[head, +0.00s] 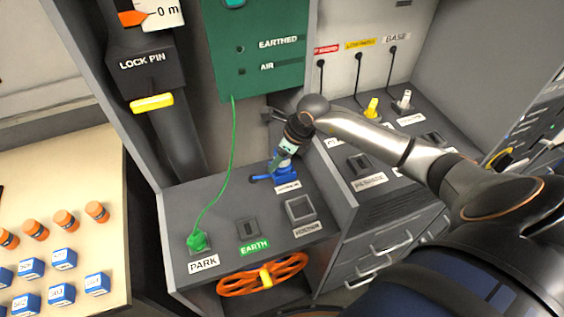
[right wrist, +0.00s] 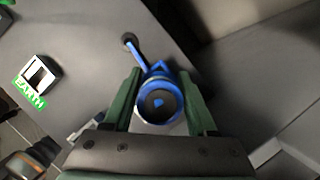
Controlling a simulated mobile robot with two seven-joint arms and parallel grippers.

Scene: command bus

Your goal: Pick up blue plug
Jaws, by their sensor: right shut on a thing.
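The blue plug (head: 283,170) is on the grey console shelf, near its back right, in the head view. In the right wrist view the blue plug (right wrist: 160,98) shows from above, with a blue arm reaching up-left to a dark round end. My right gripper (head: 287,158) comes down on it from above. In the right wrist view my right gripper (right wrist: 162,100) has its two green fingers on either side of the plug, shut on it. The plug's base is partly hidden by the gripper. My left gripper is not in view.
A green plug (head: 197,241) with a green cable sits at the PARK label. Empty square sockets (head: 247,227) and (head: 300,208) lie in front. An orange reel (head: 262,275) is below the shelf. A divider wall stands to the right.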

